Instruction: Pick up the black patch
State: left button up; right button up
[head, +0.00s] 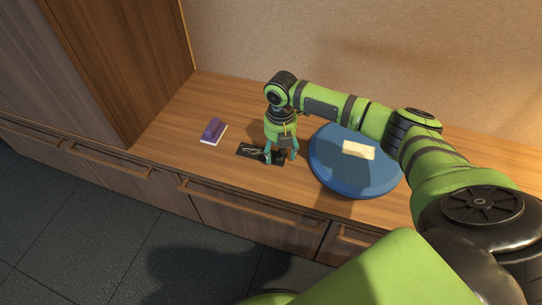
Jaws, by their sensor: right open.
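The black patch (246,151) lies flat on the wooden counter, near its front edge. It is a dark rectangle with a light pattern on it. My right gripper (281,157) points down over the right part of the patch, with its teal fingers apart. The fingers hide part of the patch, and I cannot tell whether they touch it. Nothing shows held between them. My left gripper is not in the head view.
A round blue cushion-like object (340,178) with a cream piece (358,149) on it stands right of the gripper. A purple block (213,128) on a white base (219,138) lies left. A tall wooden cabinet (120,60) bounds the counter's left end. Drawers are below.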

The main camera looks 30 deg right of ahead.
jog(key=c, duration=1.1)
jog(key=shift+c, duration=0.3)
jog(key=shift+r, duration=0.15)
